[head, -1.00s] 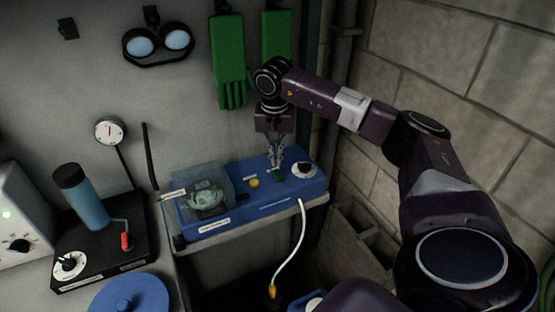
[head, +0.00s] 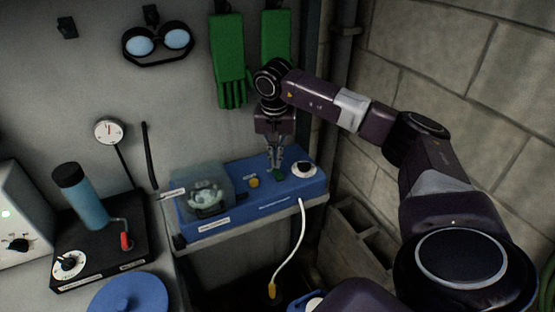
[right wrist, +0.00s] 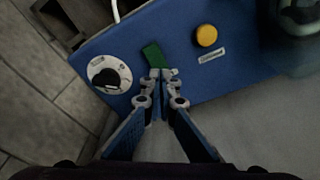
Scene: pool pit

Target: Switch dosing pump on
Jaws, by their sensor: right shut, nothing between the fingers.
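The blue dosing pump (head: 250,197) sits on a shelf against the wall. On its top are a green rocker switch (head: 278,174), a yellow button (head: 254,182) and a white dial with a black knob (head: 304,169). A clear cover (head: 205,192) stands over its left end. My right gripper (head: 275,166) points down at the green switch, shut and empty. In the right wrist view, my right gripper (right wrist: 160,74) has its fingertips together at the near end of the green switch (right wrist: 154,55); whether they touch is unclear. My left gripper is not in view.
A black unit (head: 105,250) with a blue cylinder, red lever and dial stands at left. A blue round lid (head: 128,295) is in front of it. Goggles (head: 158,43) and green gloves (head: 229,60) hang above. A block wall (head: 470,80) closes the right side.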

